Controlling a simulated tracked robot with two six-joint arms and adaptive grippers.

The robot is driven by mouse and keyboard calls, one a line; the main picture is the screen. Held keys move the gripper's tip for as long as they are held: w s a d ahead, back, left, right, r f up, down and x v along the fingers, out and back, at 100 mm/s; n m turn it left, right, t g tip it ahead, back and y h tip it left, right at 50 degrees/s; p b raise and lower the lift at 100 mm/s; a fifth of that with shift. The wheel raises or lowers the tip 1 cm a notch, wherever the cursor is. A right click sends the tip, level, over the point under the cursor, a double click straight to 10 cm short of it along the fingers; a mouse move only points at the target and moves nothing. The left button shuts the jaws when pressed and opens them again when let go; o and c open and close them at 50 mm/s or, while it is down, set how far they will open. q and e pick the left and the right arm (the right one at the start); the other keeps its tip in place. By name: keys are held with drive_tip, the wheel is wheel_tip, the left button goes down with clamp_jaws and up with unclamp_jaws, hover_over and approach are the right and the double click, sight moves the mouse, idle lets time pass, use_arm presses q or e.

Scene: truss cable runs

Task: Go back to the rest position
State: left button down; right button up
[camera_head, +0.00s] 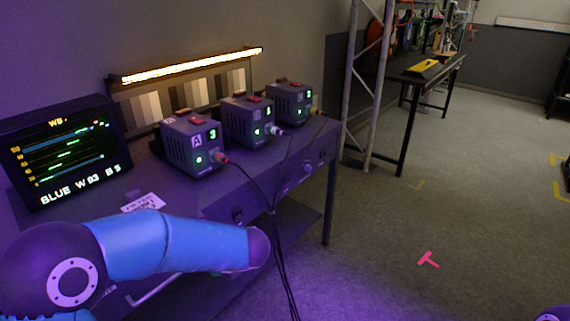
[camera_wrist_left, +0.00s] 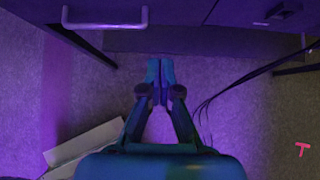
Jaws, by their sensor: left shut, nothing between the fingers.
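My left arm comes in from the left in the head view, with its blue forearm in front of the bench; its gripper is out of that view. In the left wrist view my left gripper (camera_wrist_left: 160,80) is shut and empty. It points down over the floor, with a drawer handle (camera_wrist_left: 105,20) of the bench ahead of it at the upper left. My right gripper is in neither view; only a small part of my right side shows at the lower right corner of the head view.
Three numbered boxes (camera_head: 192,147) stand on the bench (camera_head: 323,140) beside a monitor (camera_head: 65,150). Dark cables (camera_head: 275,240) hang from them to the floor, right of my left gripper (camera_wrist_left: 225,92). A truss (camera_head: 366,90) stands behind.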

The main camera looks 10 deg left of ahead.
use_arm(q)
drive_tip(key=s+d+f+n+g+h, duration=0.2)
drive_tip(key=s+d+f+n+h, duration=0.5)
drive_tip(key=s+f+n, duration=0.55)
drive_tip(key=s+d+f+n+g+h, duration=0.2)
drive_tip(key=s+d+f+n+h, duration=0.3)
drive_tip(key=s+d+f+n, duration=0.7)
drive_tip(key=w+a+r+p, duration=0.2)
drive_tip(key=a+r+p, duration=0.1)
drive_tip(key=r+p, duration=0.8)
drive_tip(key=n+p, duration=0.1)
drive_tip(key=p, duration=0.2)
drive_tip(key=shift+w+p, duration=0.35)
